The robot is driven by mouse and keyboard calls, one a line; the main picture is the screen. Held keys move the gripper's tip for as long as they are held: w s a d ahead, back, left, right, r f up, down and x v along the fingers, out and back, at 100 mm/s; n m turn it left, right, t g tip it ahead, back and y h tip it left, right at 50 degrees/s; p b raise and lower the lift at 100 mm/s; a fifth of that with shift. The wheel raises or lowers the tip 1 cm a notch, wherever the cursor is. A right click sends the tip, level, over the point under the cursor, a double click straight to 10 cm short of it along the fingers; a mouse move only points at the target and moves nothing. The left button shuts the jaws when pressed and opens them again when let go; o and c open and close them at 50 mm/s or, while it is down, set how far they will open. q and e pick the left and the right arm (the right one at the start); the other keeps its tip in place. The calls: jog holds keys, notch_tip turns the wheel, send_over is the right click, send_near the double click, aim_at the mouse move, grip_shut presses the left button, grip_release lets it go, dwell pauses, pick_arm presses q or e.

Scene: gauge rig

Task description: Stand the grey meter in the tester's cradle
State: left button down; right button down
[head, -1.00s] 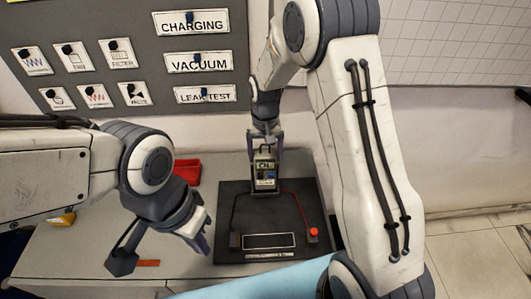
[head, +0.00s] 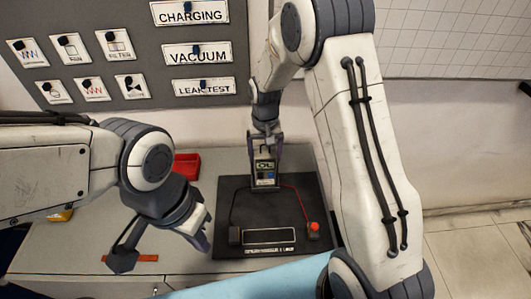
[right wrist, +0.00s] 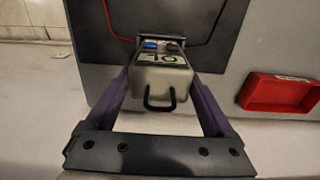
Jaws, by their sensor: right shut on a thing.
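The grey meter (head: 265,167) is upright at the back of the tester (head: 222,208), a black board with a front panel. My right gripper (head: 266,150) is shut on the meter from above, one finger on each side. In the right wrist view the meter (right wrist: 160,78) shows its display and dark wire handle between the purple fingers. Its lower end is at the dark cradle (right wrist: 176,40); I cannot tell how fully it is seated. My left gripper (head: 200,235) hangs left of the tester, away from the meter, and its opening is unclear.
A red tray (head: 187,166) lies left behind the tester; it also shows in the right wrist view (right wrist: 280,94). A red button (head: 314,227) and a red cable are on the tester. An orange strip (head: 143,257) lies at the bench's left front. The wall stands close behind.

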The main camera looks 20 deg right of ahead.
dwell(0.4)
grip_release()
dwell(0.4)
jog(key=s+a+r+p, duration=0.1)
jog(key=s+r+p, duration=0.2)
jog(key=s+r, duration=0.2)
jog(key=shift+p, duration=0.4)
dwell(0.5)
jog(key=shift+a, duration=0.1)
jog(key=s+a+r+n, duration=0.4)
jog(key=s+a+r, duration=0.3)
jog(key=s+r, duration=0.15)
jog(key=s+r+n, duration=0.2)
jog(key=s+n, duration=0.1)
jog(key=s, duration=0.4)
jog(key=s+a+r+n+y, duration=0.1)
jog(key=s+n, duration=0.1)
jog(key=s, duration=0.6)
jog(key=shift+r+n+b, duration=0.35)
jog(key=shift+n, duration=0.05)
